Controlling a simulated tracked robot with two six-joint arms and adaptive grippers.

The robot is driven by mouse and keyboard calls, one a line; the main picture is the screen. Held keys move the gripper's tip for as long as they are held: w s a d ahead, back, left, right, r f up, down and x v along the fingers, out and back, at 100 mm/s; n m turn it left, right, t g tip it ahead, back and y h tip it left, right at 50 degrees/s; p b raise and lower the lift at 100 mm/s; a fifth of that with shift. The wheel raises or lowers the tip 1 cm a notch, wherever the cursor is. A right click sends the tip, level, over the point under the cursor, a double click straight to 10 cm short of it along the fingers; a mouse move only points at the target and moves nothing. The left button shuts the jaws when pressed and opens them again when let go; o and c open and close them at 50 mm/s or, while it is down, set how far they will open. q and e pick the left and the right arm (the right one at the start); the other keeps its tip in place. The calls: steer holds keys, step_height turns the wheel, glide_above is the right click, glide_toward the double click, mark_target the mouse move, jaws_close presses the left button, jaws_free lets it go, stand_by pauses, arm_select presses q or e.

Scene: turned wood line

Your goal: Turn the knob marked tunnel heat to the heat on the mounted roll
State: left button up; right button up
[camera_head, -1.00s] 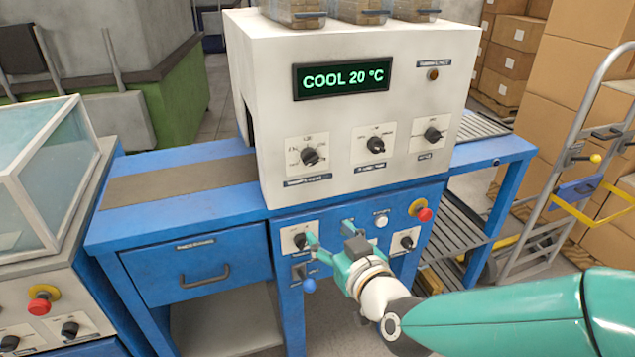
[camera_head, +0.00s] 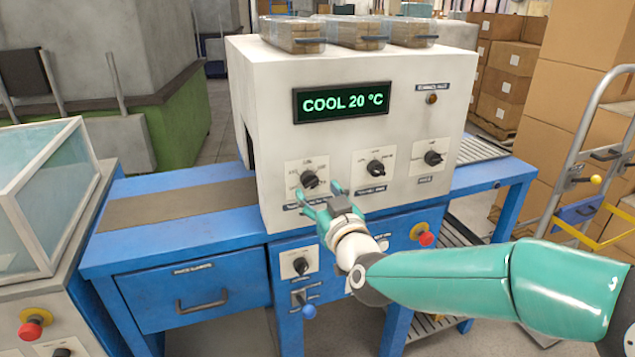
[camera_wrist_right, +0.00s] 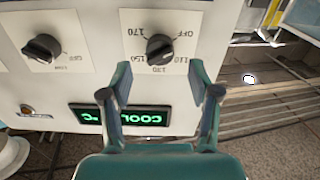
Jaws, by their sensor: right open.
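The white machine (camera_head: 245,60) has three black knobs on its front. The left knob (camera_head: 309,179) sits on a scale plate; in the right wrist view, upside down, this knob (camera_wrist_right: 158,47) has numbers 170, 150, 130, 110 and OFF. The plate's name label is too small and partly covered to read. My right gripper (camera_head: 318,191) is open and empty, just below the left knob. In the right wrist view its fingers (camera_wrist_right: 160,82) stand apart, with the knob beyond their gap. The display (camera_head: 343,102) reads COOL 20 °C. I cannot make out a mounted roll. My left gripper is out of view.
The middle knob (camera_head: 376,168) and right knob (camera_head: 433,158) are on the same face. Below, the blue panel holds another knob (camera_head: 301,265), a blue-tipped lever (camera_head: 309,311) and a red stop button (camera_head: 426,239). Clear boxes (camera_head: 360,35) stand on top.

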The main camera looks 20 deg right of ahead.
mark_target(314, 185)
steer(key=shift+w, duration=2)
steer(key=shift+c, duration=0.3)
steer(key=c, duration=1.1)
steer(key=shift+d, duration=0.15)
